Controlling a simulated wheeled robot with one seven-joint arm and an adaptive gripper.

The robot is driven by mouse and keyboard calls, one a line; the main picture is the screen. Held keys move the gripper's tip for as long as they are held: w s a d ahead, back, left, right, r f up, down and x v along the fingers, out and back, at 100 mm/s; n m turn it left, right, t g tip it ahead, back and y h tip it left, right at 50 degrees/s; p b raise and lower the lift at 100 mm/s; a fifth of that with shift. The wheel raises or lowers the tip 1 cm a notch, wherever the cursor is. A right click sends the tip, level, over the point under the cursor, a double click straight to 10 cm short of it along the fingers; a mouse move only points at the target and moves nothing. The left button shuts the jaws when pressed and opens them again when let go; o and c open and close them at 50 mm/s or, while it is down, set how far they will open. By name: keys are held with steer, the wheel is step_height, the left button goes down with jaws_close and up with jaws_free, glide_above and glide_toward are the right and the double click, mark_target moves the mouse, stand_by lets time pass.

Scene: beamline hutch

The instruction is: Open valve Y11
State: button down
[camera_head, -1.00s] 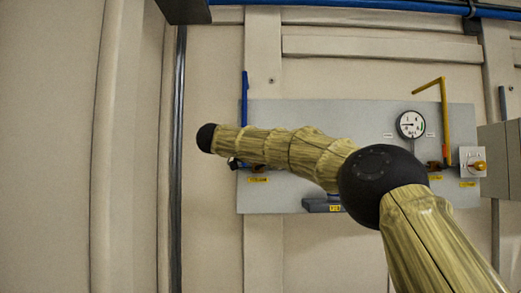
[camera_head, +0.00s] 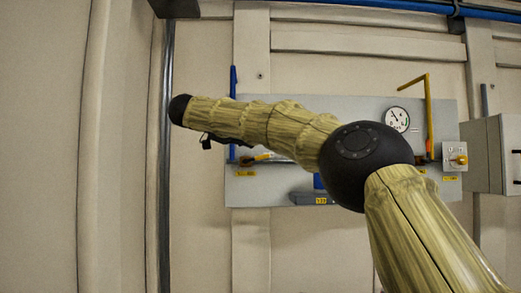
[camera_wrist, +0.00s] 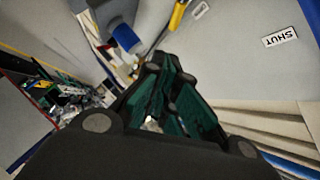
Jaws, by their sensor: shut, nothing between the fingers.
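A grey panel (camera_head: 290,109) on the wall carries the valves. A blue pipe (camera_head: 233,85) stands at its left and a yellow pipe (camera_head: 428,105) at its right. A yellow lever (camera_head: 263,157) shows at the left valve, partly behind my arm. Yellow labels sit below, too small to read, so I cannot tell which is Y11. In the wrist view, my gripper (camera_wrist: 166,75) is shut and empty. Ahead of it are a yellow handle (camera_wrist: 178,16) and a blue cylinder (camera_wrist: 126,38), apparently not held. A "SHUT" label (camera_wrist: 280,37) is at right.
A round gauge (camera_head: 396,119) is on the panel's right part. A rotary switch (camera_head: 456,157) and a grey cabinet (camera_head: 486,153) stand further right. A dark vertical post (camera_head: 166,150) is left of the panel. My arm crosses the panel and hides its middle.

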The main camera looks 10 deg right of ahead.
steer(key=v, duration=0.2)
steer(key=b+v, duration=0.1)
steer(key=v, duration=0.2)
steer(key=shift+a+f, duration=0.15)
steer(key=shift+a, duration=0.3)
